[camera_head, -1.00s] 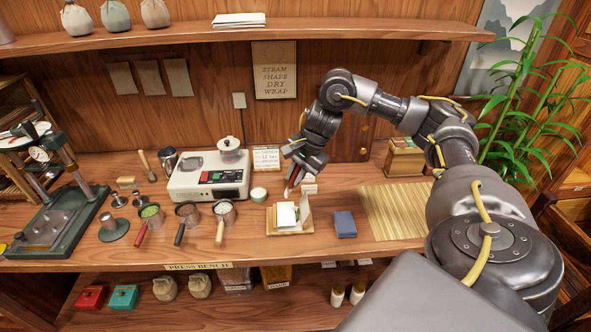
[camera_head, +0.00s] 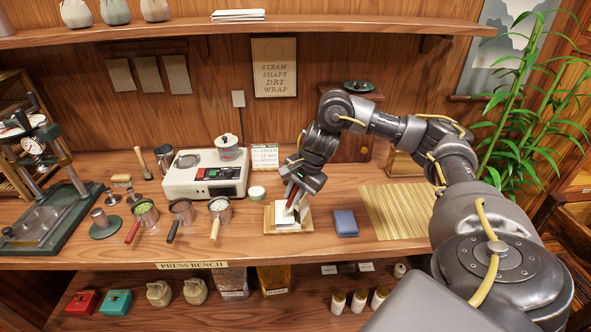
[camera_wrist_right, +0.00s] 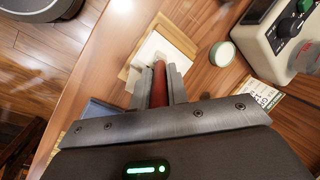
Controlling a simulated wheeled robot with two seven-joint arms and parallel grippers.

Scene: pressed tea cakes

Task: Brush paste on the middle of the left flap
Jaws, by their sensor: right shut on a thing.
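My right gripper (camera_head: 291,198) is shut on a red handle (camera_wrist_right: 159,84), which looks like the brush. It is low over the white paper (camera_head: 286,217) lying in a shallow wooden tray (camera_head: 268,229). In the right wrist view the red handle points down at the paper (camera_wrist_right: 150,47), between my two fingers. The brush's tip is hidden, so I cannot tell whether it touches the paper. The left flap cannot be made out clearly from the rest of the paper. A small round pot with a pale top (camera_head: 257,192) stands behind the tray. My left gripper is not in view.
A dark blue block (camera_head: 345,223) lies right of the tray, beside a bamboo mat (camera_head: 395,211). The bench front near the tray is clear.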

